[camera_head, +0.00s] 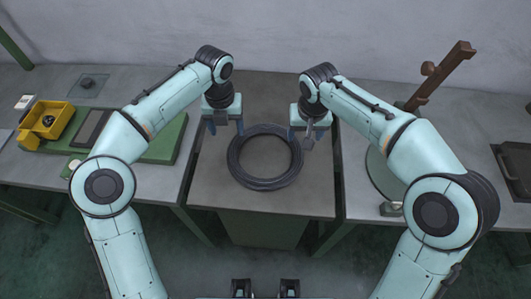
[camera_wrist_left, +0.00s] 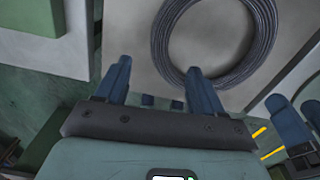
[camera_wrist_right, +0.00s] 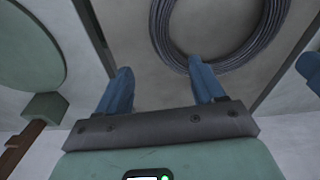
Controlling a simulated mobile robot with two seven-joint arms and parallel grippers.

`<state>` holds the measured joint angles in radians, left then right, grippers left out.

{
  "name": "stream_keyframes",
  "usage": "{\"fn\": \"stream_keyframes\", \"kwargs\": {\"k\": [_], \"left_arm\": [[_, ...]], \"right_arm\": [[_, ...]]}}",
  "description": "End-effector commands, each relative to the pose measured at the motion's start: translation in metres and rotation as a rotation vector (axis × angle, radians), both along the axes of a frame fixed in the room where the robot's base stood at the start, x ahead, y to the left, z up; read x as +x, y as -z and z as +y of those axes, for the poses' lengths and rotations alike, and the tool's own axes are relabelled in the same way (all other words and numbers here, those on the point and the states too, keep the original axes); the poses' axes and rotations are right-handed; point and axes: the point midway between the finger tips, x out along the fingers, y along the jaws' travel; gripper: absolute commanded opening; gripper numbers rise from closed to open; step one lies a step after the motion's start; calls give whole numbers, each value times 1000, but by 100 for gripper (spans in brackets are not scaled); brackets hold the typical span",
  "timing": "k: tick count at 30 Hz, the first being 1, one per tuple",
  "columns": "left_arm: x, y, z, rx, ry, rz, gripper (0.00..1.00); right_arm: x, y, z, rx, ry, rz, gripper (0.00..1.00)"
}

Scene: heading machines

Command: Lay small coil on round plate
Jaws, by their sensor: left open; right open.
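The small coil (camera_head: 263,184), a dark ring of wound wire, lies flat on the middle grey table. It also shows in the left wrist view (camera_wrist_left: 160,45) and the right wrist view (camera_wrist_right: 161,32). The round plate (camera_head: 378,174), a pale grey-green disc, is on the right table, partly hidden by my right arm. It seems to show at the upper left of the right wrist view (camera_wrist_right: 28,50). My left gripper (camera_head: 226,129) is open and empty at the coil's upper left. My right gripper (camera_head: 305,136) is open and empty at its upper right. One finger of each overlaps the coil's edge in its wrist view.
A brown post with pegs (camera_head: 440,75) rises behind the round plate. On the left table are a green board (camera_head: 163,146), a yellow tray (camera_head: 36,132) and a dark panel (camera_head: 91,127). A dark tray (camera_head: 514,172) lies at the far right. Narrow gaps separate the tables.

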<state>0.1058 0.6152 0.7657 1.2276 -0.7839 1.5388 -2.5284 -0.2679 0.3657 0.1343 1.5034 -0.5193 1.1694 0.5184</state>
Motion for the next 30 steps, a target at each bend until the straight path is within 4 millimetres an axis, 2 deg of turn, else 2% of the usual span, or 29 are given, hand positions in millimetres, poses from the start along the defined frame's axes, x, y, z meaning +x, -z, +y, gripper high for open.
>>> {"fn": "stream_keyframes", "kwargs": {"k": [12, 18, 24, 30], "left_arm": [[-1, 77, 0, -1, 1, 5, 68], [-1, 109, 0, -1, 0, 3, 68], [0, 124, 0, -1, -1, 1, 68], [0, 127, 0, -1, -1, 0, 68]], "right_arm": [[10, 76, -1, -1, 0, 5, 68], [16, 108, -1, -1, 0, 4, 68], [19, 123, 0, 0, 0, 1, 68], [19, 126, 0, 0, 1, 0, 68]]}}
